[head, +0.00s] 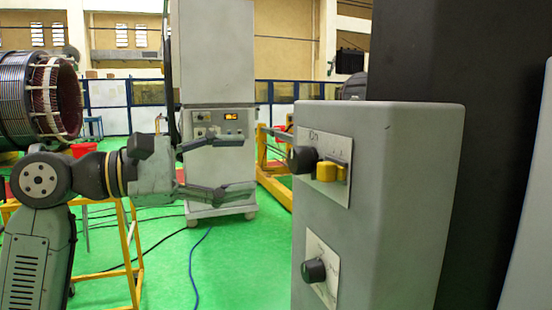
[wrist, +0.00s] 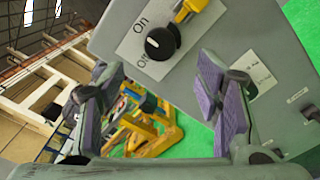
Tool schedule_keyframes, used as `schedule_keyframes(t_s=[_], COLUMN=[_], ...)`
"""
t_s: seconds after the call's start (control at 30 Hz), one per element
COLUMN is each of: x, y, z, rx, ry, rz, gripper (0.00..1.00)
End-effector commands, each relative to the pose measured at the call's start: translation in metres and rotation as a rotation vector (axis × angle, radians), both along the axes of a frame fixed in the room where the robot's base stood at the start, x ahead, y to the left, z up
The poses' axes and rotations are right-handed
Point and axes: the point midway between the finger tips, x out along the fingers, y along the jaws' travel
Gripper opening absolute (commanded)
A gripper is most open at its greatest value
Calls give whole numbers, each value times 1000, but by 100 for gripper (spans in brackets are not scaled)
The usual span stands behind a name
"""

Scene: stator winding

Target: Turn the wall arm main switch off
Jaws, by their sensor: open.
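The main switch is a round black knob (head: 301,159) on a pale plate marked "On", high on the grey wall arm housing (head: 385,205). In the wrist view the knob (wrist: 162,43) sits at the top centre beside the printed words "On" and "Off". A small white mark shows on it, but I cannot tell which word it points to. My gripper (head: 247,165) is open and empty, pointing right toward the housing, left of the knob with a gap. In the wrist view my gripper (wrist: 157,95) has its purple-padded fingers spread wide, below the knob.
A yellow handle (head: 327,171) sits right beside the knob. A second black knob (head: 314,271) is lower on the same housing. A grey cabinet (head: 216,155) stands behind my gripper. A stator (head: 45,100) is at the left. Green floor (head: 240,265) is open between, with cables on it.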

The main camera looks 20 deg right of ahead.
Motion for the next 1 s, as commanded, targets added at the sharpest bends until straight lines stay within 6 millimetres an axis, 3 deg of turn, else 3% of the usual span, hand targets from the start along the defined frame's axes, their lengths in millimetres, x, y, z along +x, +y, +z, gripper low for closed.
schedule_keyframes(t_s=[0.3,0.5,0.87,1.0], x=[1,2,2,2], y=[-61,-85,-92,-91], z=[3,2,1,1], rx=[-3,-5,-5,-5], ry=[2,3,3,3], rz=[-4,-3,-1,-1], gripper=[58,58,58,51])
